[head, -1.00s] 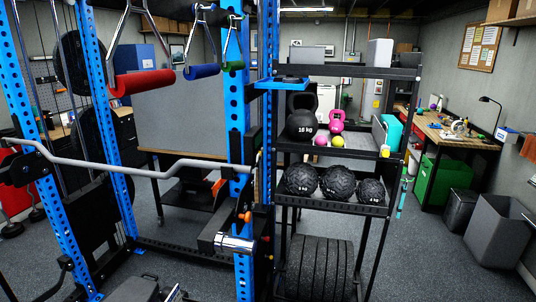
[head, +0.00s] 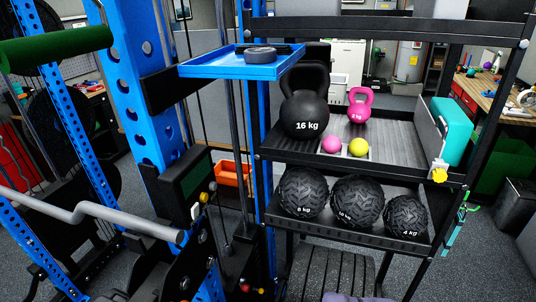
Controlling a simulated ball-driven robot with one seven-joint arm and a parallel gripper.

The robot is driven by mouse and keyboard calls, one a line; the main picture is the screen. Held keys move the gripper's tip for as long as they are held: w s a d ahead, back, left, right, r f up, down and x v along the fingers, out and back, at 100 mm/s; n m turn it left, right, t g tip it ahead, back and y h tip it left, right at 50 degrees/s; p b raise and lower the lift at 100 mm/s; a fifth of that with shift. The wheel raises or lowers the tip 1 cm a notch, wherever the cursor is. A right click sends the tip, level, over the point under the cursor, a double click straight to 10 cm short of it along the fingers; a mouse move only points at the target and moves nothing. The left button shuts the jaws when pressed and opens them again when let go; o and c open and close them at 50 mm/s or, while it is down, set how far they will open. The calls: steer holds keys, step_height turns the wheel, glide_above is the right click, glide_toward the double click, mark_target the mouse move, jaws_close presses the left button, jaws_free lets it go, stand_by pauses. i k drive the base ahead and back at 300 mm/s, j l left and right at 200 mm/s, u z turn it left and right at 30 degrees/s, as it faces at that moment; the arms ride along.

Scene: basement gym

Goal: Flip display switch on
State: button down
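A dark box with a dull green panel (head: 194,184), which looks like the display, is mounted low on the blue rack upright, left of the shelf. The panel looks dark and unlit. Small yellow and dark knobs (head: 208,193) sit at its right edge, and a small white part (head: 195,211) is just below. I cannot tell which of these is the switch, or its position. My gripper is not recognisable in view.
A blue tray (head: 215,68) with a dark puck juts out above the display. The black shelf (head: 345,238) at right holds kettlebells and several balls. A bar (head: 110,211) crosses the lower left. A grey-purple shape (head: 356,298) at the bottom edge is too cut off to identify.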

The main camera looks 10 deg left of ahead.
mark_target(195, 209)
steer(key=i+l+z, duration=0.1)
steer(key=i, duration=0.85)
